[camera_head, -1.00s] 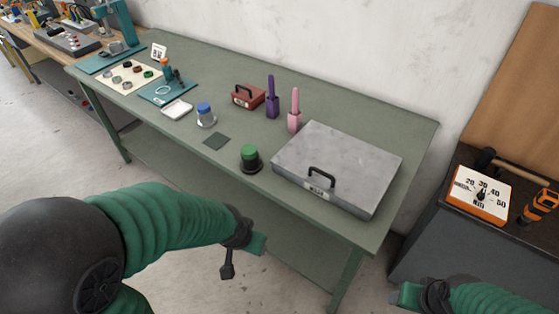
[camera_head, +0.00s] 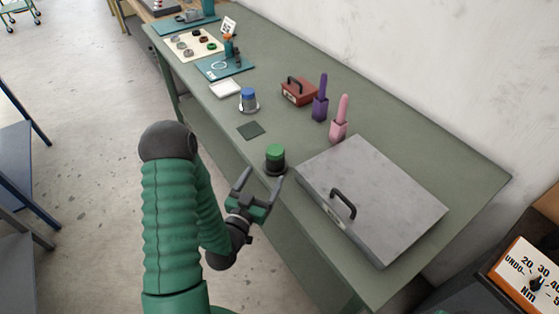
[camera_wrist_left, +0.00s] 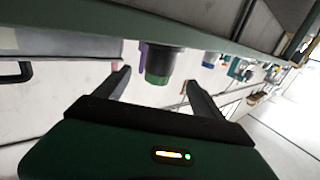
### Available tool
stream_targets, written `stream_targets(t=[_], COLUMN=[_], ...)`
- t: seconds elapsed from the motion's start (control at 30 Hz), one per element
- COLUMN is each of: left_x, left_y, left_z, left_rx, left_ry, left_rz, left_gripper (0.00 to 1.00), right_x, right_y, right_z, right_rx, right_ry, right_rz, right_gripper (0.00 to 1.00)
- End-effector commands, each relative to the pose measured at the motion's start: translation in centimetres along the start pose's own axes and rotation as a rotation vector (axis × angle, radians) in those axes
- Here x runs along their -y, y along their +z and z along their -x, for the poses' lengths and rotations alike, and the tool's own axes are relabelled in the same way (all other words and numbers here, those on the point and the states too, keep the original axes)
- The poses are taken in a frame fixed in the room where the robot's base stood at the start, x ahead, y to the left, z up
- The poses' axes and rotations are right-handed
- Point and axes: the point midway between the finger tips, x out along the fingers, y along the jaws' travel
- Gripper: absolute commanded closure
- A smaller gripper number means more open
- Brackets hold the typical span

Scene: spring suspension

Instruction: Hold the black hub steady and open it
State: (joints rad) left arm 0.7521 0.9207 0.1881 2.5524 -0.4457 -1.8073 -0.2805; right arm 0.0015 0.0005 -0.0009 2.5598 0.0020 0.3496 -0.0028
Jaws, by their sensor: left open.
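The black hub (camera_head: 274,169) with a green cap on top stands upright near the table's front edge, left of the grey metal case. My left gripper (camera_head: 261,181) is open and empty just in front of the hub, fingers pointing toward it. In the left wrist view, which is upside down, the hub (camera_wrist_left: 165,60) with its green part (camera_wrist_left: 157,79) shows beyond and between the two spread fingers (camera_wrist_left: 155,80), apart from them. My right gripper is out of view.
The green table (camera_head: 310,240) holds a grey case (camera_head: 385,190) right of the hub, a dark square mat (camera_head: 250,130), a blue-topped part (camera_head: 248,98), a red box (camera_head: 298,93), and purple (camera_head: 320,105) and pink (camera_head: 339,125) holders behind.

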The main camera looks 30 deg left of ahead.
Motion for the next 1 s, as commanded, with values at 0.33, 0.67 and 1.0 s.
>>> stream_targets(t=[0.33,0.67,1.0], left_x=[0.0,-0.4,-0.4], left_y=[0.4,-0.1,0.0], left_z=[-6.3,-10.9,-13.3], left_rx=[0.003,0.004,0.006], left_ry=[0.0,0.0,0.0], left_rz=[0.002,0.004,0.003], left_gripper=[0.21,0.21,0.21], right_x=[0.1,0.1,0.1], right_y=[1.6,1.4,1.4], right_z=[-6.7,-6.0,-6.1], right_rx=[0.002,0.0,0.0], right_ry=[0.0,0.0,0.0], right_rz=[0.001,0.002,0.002], right_gripper=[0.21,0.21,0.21])
